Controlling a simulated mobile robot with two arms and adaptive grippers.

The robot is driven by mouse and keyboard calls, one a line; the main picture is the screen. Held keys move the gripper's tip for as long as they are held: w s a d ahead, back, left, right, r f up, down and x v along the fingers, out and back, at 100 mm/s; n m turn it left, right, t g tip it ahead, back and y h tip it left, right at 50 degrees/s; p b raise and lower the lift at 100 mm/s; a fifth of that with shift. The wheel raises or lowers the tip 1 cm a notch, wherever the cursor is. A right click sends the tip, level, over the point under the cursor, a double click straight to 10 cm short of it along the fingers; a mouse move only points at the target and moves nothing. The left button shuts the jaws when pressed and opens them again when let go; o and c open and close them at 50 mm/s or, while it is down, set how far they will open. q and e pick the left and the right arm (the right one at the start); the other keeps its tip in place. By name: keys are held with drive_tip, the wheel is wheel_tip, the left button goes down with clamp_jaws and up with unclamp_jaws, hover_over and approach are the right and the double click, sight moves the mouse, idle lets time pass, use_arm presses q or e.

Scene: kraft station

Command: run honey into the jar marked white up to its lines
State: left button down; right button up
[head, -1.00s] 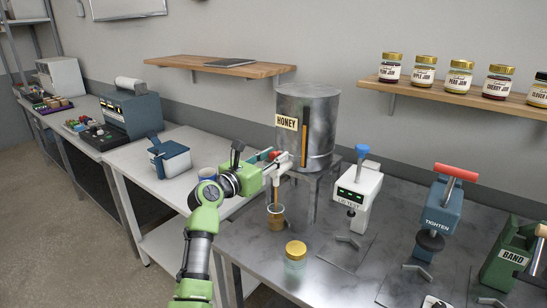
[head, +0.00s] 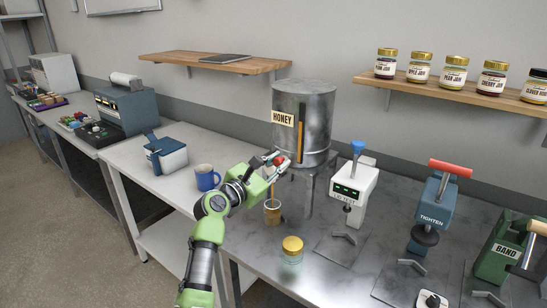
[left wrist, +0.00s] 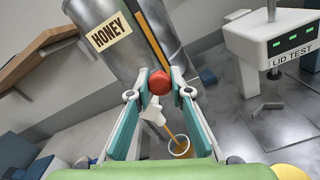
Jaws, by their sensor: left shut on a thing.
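The steel honey tank (head: 301,130), labelled HONEY, stands on a raised stand with a tap at its front. My left gripper (head: 276,160) is at the tap, and in the left wrist view its fingers are closed around the red knob (left wrist: 158,82). An amber stream (left wrist: 169,130) runs down from the white spout. It enters an open jar (head: 272,214) below, which also shows in the left wrist view (left wrist: 181,149). The jar holds amber honey; its level against any lines, and any mark, are too small to tell. My right gripper is not in view.
A gold-lidded jar (head: 292,252) stands in front on the steel table. A blue mug (head: 206,178) is left of the tap. The lid tester (head: 353,190), TIGHTEN press (head: 436,212) and BAND machine (head: 503,250) stand to the right. Labelled jars line the shelf (head: 455,91).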

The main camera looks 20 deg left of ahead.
use_arm(q)
drive_tip(key=shift+s+d+f+m+b, duration=0.15)
drive_tip(key=shift+d+f+m+b, duration=0.15)
drive_tip(key=shift+f+m, duration=0.5)
drive_tip(key=shift+s+d+f+m+b, duration=0.15)
drive_tip(key=shift+d+f+m, duration=0.25)
drive_tip(key=shift+m, duration=0.6)
drive_tip(key=c, duration=1.8)
unclamp_jaws()
drive_tip(key=shift+w+a, duration=0.1)
drive_tip(key=v, duration=1.2)
